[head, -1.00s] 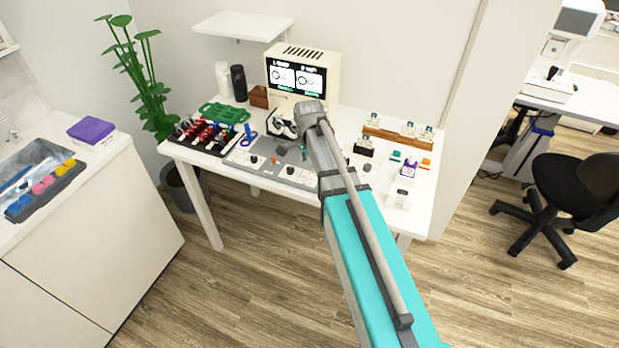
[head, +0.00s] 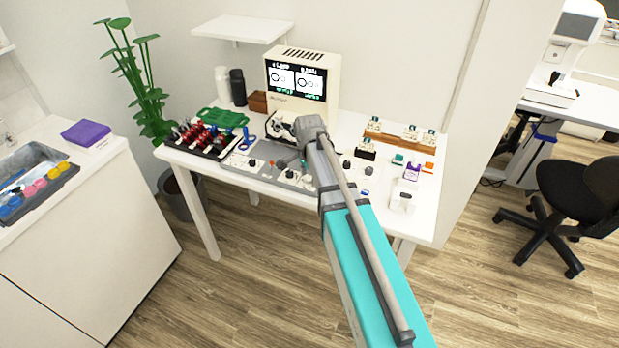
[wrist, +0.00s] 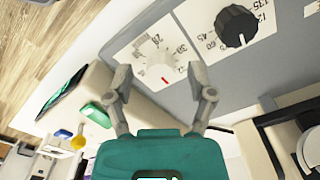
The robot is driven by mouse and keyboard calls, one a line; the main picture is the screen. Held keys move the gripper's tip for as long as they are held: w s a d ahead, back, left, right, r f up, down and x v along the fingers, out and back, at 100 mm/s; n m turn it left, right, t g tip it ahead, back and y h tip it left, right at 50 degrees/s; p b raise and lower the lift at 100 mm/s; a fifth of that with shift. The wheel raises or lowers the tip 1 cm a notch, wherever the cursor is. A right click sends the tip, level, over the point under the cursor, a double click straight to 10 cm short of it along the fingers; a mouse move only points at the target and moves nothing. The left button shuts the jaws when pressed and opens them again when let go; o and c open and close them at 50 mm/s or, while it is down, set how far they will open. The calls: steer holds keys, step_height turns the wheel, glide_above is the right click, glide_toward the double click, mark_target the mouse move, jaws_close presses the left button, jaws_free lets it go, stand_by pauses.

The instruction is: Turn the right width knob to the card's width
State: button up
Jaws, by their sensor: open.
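In the wrist view a pale knob (wrist: 161,69) with a red pointer mark sits on a white dial plate with printed numbers, 30 among them. My gripper (wrist: 158,77) is open, with one finger on each side of this knob. I cannot tell whether the fingers touch it. A black knob (wrist: 236,26) with a white pointer line and a scale including 45, 60 and 135 is at the upper right. In the head view the grey knob panel (head: 240,158) lies on the white table, partly covered by my arm, which hides my gripper there. I cannot pick out the card.
A cream monitor (head: 283,101) with two ring pictures stands behind the panel. A rack of red and dark parts (head: 205,140) is at its left. A wooden rack (head: 391,139) and small items are at its right. A black chair (head: 560,195) stands on the floor at right.

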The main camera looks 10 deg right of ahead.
jaws_close()
steer(key=shift+n, duration=0.4)
steer(key=n, duration=1.2)
steer(key=shift+n, duration=0.3)
steer(key=n, duration=0.4)
stand_by(0.4)
